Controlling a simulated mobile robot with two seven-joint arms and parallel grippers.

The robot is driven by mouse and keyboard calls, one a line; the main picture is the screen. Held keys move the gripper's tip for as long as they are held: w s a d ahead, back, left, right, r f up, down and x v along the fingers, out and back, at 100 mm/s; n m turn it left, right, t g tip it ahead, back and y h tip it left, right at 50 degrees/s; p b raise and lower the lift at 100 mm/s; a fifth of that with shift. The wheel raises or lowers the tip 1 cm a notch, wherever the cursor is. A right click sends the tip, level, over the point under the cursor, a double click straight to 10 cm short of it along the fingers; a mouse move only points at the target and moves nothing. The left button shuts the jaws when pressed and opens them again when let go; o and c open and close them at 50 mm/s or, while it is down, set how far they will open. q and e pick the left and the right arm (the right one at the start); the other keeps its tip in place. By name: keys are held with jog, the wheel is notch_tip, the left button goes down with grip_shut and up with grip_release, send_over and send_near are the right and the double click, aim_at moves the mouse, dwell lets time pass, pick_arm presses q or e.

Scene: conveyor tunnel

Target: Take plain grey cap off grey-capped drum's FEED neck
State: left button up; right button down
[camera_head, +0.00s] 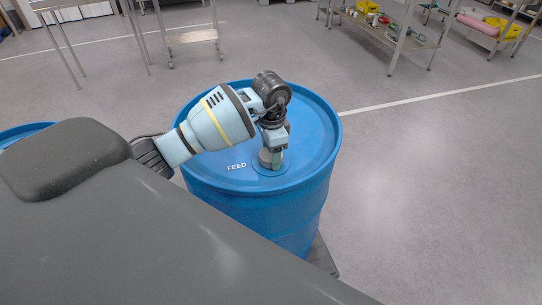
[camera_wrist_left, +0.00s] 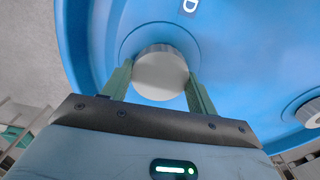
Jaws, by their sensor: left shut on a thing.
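The blue drum (camera_head: 318,190) stands upright in the head view, with the word FEED printed on its lid. The grey cap (camera_wrist_left: 160,73) is at the round FEED neck, inside a ring on the lid. My left gripper (camera_head: 271,157) reaches down over this neck from above and is shut on the grey cap, with one finger on each side of it in the left wrist view. The cap's lower edge is hidden, so I cannot tell whether it is seated or slightly raised. My right gripper is in neither view.
A second grey round fitting (camera_wrist_left: 309,113) sits on the lid at the right of the wrist view. Another blue drum (camera_head: 22,132) shows at the left edge. Metal tables and a shelf with parts (camera_head: 385,27) stand at the back. The floor right of the drum is clear.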

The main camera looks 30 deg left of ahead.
pick_arm(q)
jog(key=shift+w+d+r+n, duration=0.1)
jog(key=shift+d+n, duration=0.1)
jog(key=shift+n, duration=0.2)
jog(key=shift+a+n, duration=0.15)
jog(key=shift+n, duration=0.15)
jog(key=o, duration=1.2)
jog(key=shift+c, duration=0.2)
jog(key=shift+c, duration=0.4)
jog(key=shift+c, duration=1.2)
jog(key=m, duration=0.3)
jog(key=shift+a+m, duration=0.1)
jog(key=shift+m, duration=1)
